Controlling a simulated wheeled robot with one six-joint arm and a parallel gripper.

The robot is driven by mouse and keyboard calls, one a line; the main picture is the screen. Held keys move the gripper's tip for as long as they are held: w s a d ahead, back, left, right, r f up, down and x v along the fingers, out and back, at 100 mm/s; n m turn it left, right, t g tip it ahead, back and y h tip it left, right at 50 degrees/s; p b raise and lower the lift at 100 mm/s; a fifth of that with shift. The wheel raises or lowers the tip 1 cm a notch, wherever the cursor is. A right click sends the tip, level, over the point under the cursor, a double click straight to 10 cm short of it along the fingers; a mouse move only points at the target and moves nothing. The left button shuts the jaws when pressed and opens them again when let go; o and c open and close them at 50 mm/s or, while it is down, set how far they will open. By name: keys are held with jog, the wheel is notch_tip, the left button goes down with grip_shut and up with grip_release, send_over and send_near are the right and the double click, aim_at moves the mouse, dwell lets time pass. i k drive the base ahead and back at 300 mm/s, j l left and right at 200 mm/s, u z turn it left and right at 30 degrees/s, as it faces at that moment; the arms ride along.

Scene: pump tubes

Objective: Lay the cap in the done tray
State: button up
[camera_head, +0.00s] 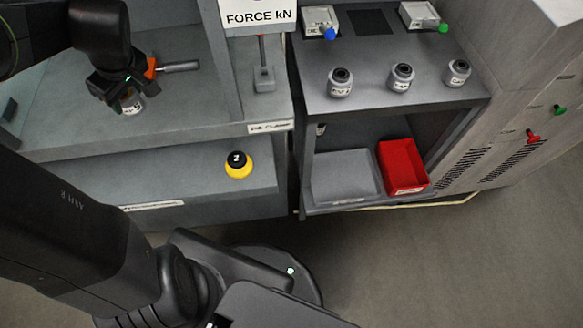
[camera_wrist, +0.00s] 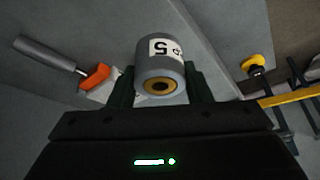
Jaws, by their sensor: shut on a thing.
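The cap is a grey cylinder (camera_wrist: 161,62) with a white label showing a 5 and a brass-coloured ring with a dark hole at its near end. My gripper (camera_wrist: 160,88) is shut on it, with a finger on each side. In the head view my gripper (camera_head: 127,88) is at the upper left above the grey bench, and the cap (camera_head: 131,104) shows partly below it. A shallow grey tray (camera_head: 345,177) and a red bin (camera_head: 403,167) stand on the right lower shelf. I cannot read which is the done tray.
An orange clamp with a grey handle (camera_head: 181,66) lies beside my gripper. A yellow and black weight (camera_head: 238,165) stands on the left lower shelf. Several labelled grey cylinders (camera_head: 401,77) stand on the right upper shelf, above the tray.

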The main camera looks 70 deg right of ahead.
aim_at(344, 185)
jog(key=u, duration=0.45)
jog(key=k+j+u, duration=0.1)
jog(key=u, duration=0.8)
jog(key=k+j+u, duration=0.1)
jog(key=u, duration=0.35)
jog(key=j+u, duration=0.15)
jog(key=u, duration=0.75)
jog(key=k+j+z, duration=0.2)
jog(key=j, duration=0.15)
jog(key=z, duration=0.5)
jog(key=j+z, duration=0.1)
jog(key=z, duration=0.4)
jog(key=k+z, duration=0.1)
jog(key=z, duration=1.45)
jog(key=k+z, duration=0.1)
jog(key=z, duration=0.9)
jog(key=k+z, duration=0.1)
jog(key=z, duration=0.4)
jog(key=i+l, duration=0.05)
